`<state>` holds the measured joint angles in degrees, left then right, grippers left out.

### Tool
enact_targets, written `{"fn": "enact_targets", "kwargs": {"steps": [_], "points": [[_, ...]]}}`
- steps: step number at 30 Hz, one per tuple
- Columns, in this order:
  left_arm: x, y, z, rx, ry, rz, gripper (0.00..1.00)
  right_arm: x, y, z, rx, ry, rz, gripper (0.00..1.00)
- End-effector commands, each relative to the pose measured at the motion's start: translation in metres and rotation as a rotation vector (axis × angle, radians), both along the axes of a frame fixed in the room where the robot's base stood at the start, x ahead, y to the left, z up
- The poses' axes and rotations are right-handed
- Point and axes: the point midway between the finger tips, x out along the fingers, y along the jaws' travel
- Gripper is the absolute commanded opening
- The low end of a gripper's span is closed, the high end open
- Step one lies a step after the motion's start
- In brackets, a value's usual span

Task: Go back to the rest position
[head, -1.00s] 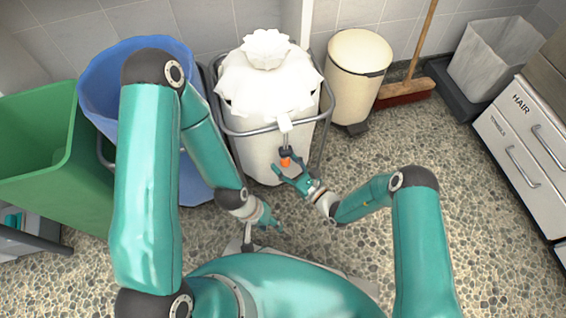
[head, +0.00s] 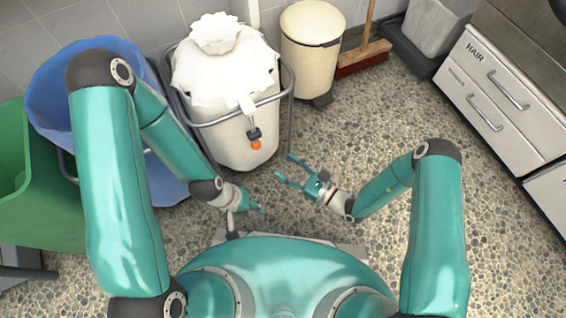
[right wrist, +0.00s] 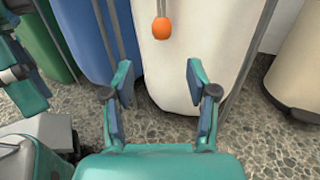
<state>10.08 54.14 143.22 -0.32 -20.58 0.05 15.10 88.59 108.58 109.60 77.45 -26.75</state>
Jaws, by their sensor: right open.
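My right gripper (head: 284,168) is open and empty. It hangs over the pebbled floor, right of the white bin (head: 240,147) and apart from it. In the right wrist view its two fingers (right wrist: 160,76) stand wide apart with nothing between them. My left gripper (head: 254,207) is low, near the front of my body and below the white bin; its jaws are too small to read. An orange ball (head: 256,145) hangs from a dark clip at the front of the white bin. It also shows in the right wrist view (right wrist: 163,28), beyond the fingers.
A blue bin (head: 60,95) and a green bin (head: 50,215) stand at the left. A cream pedal bin (head: 312,50) and a broom (head: 363,58) are at the back. Drawers (head: 505,90) labelled HAIR line the right. The floor between my right arm and the drawers is clear.

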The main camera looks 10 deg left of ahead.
Motion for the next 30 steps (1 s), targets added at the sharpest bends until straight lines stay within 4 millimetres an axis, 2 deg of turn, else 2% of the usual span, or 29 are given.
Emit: {"fn": "enact_targets", "kwargs": {"steps": [12,16,17,20,23,24,26,27,30], "points": [[0.0,0.0,-0.001,0.0,0.0,0.0,0.4,-0.001,0.001,0.0,-0.002,0.001,0.006,0.58],[0.0,0.0,0.0,0.0,0.0,0.0,0.4,-0.017,0.007,0.003,-0.023,0.01,0.09,0.58],[0.0,0.0,0.0,0.0,0.0,0.0,0.4,-0.024,0.009,0.003,-0.035,0.013,0.129,0.58],[0.0,0.0,0.0,0.0,0.0,0.0,0.4,-0.064,0.016,0.005,-0.099,0.023,0.318,0.58],[0.0,0.0,0.0,0.0,0.0,0.0,0.4,-0.118,0.01,0.004,-0.218,0.014,0.569,0.58],[0.0,0.0,0.0,0.0,0.0,0.0,0.4,-0.141,0.002,0.001,-0.281,0.0,0.675,0.58],[0.0,0.0,0.0,0.0,0.0,0.0,0.4,-0.171,-0.017,-0.004,-0.394,-0.039,0.829,0.58],[0.0,0.0,0.0,0.0,0.0,0.0,0.4,-0.188,-0.032,-0.009,-0.476,-0.074,0.922,0.58],[0.0,0.0,-0.001,0.0,0.0,0.0,0.4,-0.211,-0.076,-0.023,-0.692,-0.199,1.112,0.58]]}}
